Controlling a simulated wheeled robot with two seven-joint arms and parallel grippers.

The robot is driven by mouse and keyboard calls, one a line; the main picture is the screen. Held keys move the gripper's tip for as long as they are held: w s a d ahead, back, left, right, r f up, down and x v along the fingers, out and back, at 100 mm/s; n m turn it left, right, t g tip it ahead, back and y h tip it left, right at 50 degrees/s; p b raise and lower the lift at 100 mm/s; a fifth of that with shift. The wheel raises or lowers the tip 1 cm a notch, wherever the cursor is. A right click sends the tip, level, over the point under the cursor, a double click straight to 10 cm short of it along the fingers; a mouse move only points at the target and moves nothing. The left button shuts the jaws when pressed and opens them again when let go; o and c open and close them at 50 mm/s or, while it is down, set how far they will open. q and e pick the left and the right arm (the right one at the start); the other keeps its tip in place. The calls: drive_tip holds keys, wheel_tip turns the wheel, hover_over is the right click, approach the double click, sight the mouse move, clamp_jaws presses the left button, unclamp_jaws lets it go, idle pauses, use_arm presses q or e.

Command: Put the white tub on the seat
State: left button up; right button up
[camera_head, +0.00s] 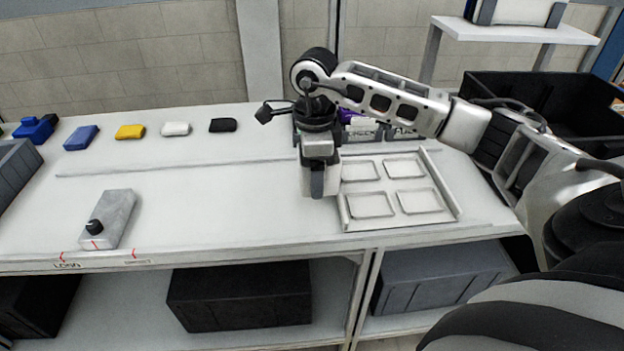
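My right gripper (318,182) reaches in from the right and points down above the table, at the left edge of a pale tray. A white block-like thing, which I take for the white tub (333,182), shows behind and beside its dark near finger and appears held between the fingers. The far finger is hidden. The tray (450,190) has several shallow rounded square seats, among them a front left seat (369,204) and a front right seat (419,201). These seats look empty. The tub overlaps the tray's left edge in the picture; I cannot tell whether it touches. My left gripper is not in view.
A row of small items stands at the back left: blue (81,138), yellow (130,132), white (176,129) and black (222,125). A grey block with a black knob (108,218) is at the front left. A black crate (545,100) stands right. The table's middle is clear.

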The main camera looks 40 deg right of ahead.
drive_tip(key=shift+w+d+f, duration=0.2)
drive_tip(key=shift+w+f, duration=0.55)
drive_tip(key=shift+f, duration=0.15)
drive_tip(key=shift+w+f+p, duration=0.1)
drive_tip(key=shift+f+p, duration=0.25)
drive_tip(key=shift+f, duration=1.45)
drive_tip(key=o, duration=1)
